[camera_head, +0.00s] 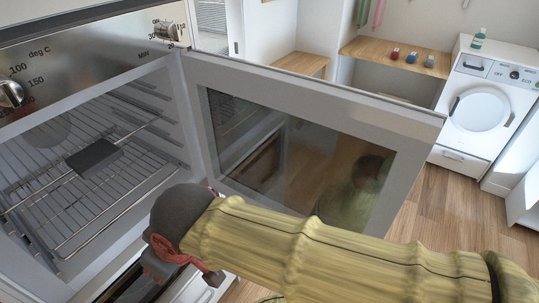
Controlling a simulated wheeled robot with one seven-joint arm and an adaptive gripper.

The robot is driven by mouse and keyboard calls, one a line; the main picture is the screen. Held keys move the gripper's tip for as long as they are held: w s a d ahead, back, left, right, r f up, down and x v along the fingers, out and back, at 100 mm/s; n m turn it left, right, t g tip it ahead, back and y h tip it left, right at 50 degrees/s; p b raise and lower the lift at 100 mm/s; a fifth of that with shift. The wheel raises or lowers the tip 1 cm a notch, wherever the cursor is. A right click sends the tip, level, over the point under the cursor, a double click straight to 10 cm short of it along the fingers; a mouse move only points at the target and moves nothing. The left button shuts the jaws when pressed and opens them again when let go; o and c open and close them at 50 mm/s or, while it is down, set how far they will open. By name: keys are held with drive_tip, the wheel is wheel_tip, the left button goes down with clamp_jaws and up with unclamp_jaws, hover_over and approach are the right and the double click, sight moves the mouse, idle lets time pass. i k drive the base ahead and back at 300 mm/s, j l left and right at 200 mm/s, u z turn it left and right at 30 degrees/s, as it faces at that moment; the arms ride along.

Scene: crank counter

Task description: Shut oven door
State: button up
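The oven door (408,141) stands wide open, swung out to the right from its hinge side beside the oven's control panel. It has a pale metal frame and a dark, reflective glass window. The oven cavity (160,103) is open at the left, with wire racks (62,205) and a dark flat block (94,157) on a rack. My arm, in a yellowish sleeve, crosses the lower part of the view in front of the door. My gripper (183,277) is at the lower left, below the door's lower edge. Its fingers are partly hidden, and contact with the door is unclear.
A control panel (85,62) with knobs tops the oven. A white washing machine (484,108) stands at the back right. A wooden counter (376,52) holds several small coloured items. Wooden floor (440,205) is clear to the right of the door.

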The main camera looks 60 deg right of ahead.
sight(283, 141)
drive_tip(key=k+l+u, duration=0.15)
drive_tip(key=u, duration=0.3)
drive_tip(key=k+l+u, duration=0.1)
drive_tip(key=u, duration=0.4)
drive_tip(key=k+u, duration=0.25)
drive_tip(key=u, duration=0.2)
drive_tip(key=k+l+u, duration=0.1)
drive_tip(key=k, duration=0.5)
drive_tip(key=k+l+u, duration=0.1)
drive_tip(key=k+l, duration=0.15)
drive_tip(key=k, duration=0.35)
drive_tip(key=k+l+u, duration=0.1)
drive_tip(key=k, duration=0.55)
drive_tip(key=i+l+z, duration=0.15)
drive_tip(key=z, duration=0.3)
drive_tip(key=i+l+z, duration=0.1)
drive_tip(key=i+z, duration=0.15)
drive_tip(key=z, duration=0.2)
drive_tip(key=k+l+z, duration=0.1)
drive_tip(key=k+z, duration=0.25)
drive_tip(key=k, duration=0.25)
